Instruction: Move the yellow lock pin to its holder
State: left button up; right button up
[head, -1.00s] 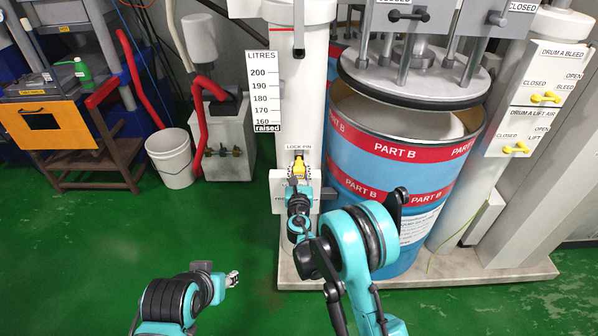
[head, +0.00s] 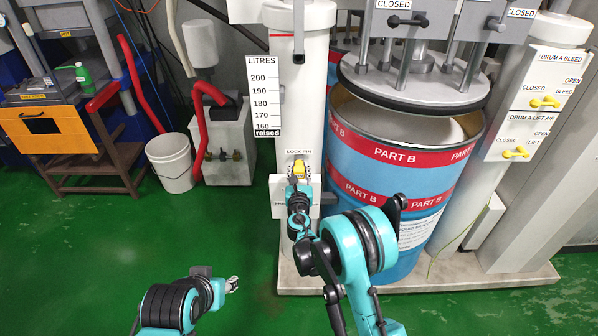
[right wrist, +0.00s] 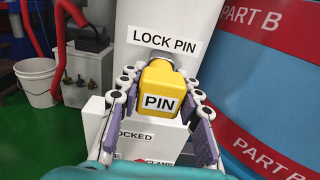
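The yellow lock pin (right wrist: 162,90) sits at the white post under the LOCK PIN label, its PIN tag facing the camera in the right wrist view. In the head view the yellow pin (head: 299,168) shows just above my right gripper (head: 298,180). In the right wrist view the right gripper (right wrist: 160,105) has one finger on each side of the pin, with narrow gaps; it looks open. My left gripper (head: 232,284) is low over the green floor, away from the pin; its fingers are too small to judge. No holder can be made out clearly.
A white box (right wrist: 103,130) with partly hidden lettering is just below the pin. The blue Part B drum (head: 400,170) stands close to the right of the post. A white bucket (head: 171,163) stands left. The green floor at front left is clear.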

jog(key=o, duration=0.3)
jog(key=shift+o, duration=0.2)
jog(key=s, duration=1.2)
dwell(0.4)
